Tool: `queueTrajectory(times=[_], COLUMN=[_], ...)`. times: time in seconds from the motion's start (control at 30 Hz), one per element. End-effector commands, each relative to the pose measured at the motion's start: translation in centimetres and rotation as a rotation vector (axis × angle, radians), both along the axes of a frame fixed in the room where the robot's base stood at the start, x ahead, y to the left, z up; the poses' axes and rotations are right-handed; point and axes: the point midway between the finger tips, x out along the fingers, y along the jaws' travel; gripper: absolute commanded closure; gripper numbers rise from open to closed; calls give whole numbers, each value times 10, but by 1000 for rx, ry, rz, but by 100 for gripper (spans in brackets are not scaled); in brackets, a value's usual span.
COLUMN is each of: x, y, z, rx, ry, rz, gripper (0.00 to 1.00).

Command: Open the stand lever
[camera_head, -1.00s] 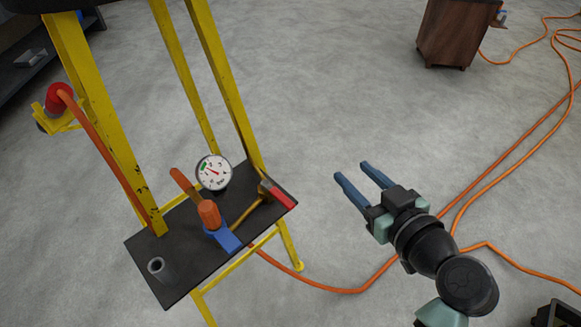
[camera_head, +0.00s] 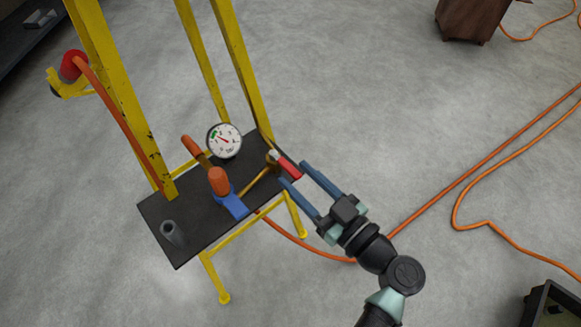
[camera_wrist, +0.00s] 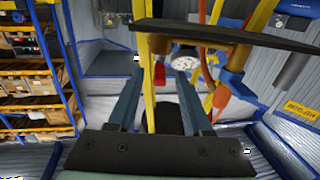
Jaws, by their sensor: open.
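The stand lever is a small red handle (camera_head: 287,166) at the right end of a brass pipe (camera_head: 262,180) on the stand's dark plate (camera_head: 185,250). It points out past the plate's right edge toward my gripper. My gripper (camera_head: 293,172) is open, with its blue fingertips at either side of the handle's outer end in the head view.
A pressure gauge (camera_head: 224,141), an orange-handled blue valve (camera_head: 220,182) and a grey tube (camera_head: 172,232) stand on the plate. Yellow legs (camera_head: 120,95) frame it. An orange hose (camera_head: 310,248) runs under my arm.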

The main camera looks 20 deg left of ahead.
Motion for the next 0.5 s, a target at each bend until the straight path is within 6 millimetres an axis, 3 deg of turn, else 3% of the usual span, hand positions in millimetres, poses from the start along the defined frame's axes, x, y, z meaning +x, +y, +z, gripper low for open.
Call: queueTrajectory(times=[0.2, 0.5], x=[11, 14], y=[22, 26], z=[0, 0], rx=[0, 0], ry=[1, 1], rz=[1, -1], gripper=[50, 50])
